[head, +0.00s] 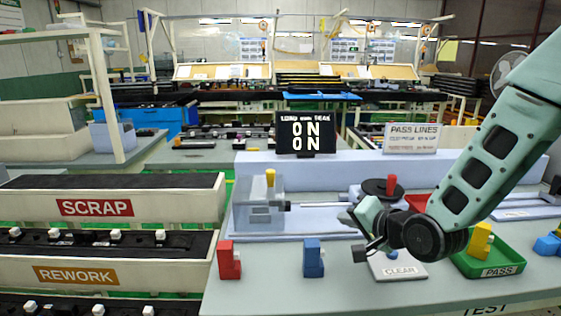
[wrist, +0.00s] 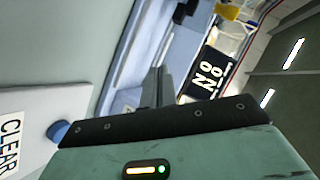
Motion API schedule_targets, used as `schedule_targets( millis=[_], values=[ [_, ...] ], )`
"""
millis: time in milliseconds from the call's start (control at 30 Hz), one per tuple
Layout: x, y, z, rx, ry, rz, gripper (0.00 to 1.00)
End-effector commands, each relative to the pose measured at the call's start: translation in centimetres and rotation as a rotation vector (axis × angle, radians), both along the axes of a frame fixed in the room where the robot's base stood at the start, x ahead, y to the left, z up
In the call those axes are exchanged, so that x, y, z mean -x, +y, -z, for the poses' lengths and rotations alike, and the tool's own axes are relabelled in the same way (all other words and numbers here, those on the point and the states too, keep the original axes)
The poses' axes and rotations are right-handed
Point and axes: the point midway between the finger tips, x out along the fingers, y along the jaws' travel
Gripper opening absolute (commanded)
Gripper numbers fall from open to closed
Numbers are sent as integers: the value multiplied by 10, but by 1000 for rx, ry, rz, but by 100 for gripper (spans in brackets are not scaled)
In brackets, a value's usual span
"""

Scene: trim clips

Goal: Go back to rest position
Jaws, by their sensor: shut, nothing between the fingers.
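My gripper (head: 347,217) is shut and empty. In the head view it hangs over the middle of the bench, left of my arm's dark joint and above the white CLEAR plate (head: 399,272). In the wrist view its dark fingers (wrist: 158,88) are together and point towards the black ON/ON display (wrist: 210,72). The CLEAR plate also shows at the left edge of the wrist view (wrist: 30,125). My arm reaches in from the right of the head view and hides part of the bench.
A red block (head: 229,262) and a blue block (head: 313,259) stand at the bench's front. A yellow block (head: 481,240) is in the green PASS tray (head: 500,268). A clamp fixture (head: 262,208) stands behind. SCRAP (head: 96,208) and REWORK (head: 75,275) bins lie left.

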Motion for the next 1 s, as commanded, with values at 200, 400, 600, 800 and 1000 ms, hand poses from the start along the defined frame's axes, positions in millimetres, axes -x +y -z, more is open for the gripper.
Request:
schedule_targets(
  millis=[200, 400, 600, 800, 1000],
  values=[
    [50, -77, 16, 511, 216, -99, 0],
    [106, -124, 17, 740, 414, -229, 0],
    [154, -148, 11, 831, 558, -359, 0],
    [189, -125, 0, 874, 611, -538, 0],
    [223, -55, -14, 927, 576, -764, 0]
  ],
)
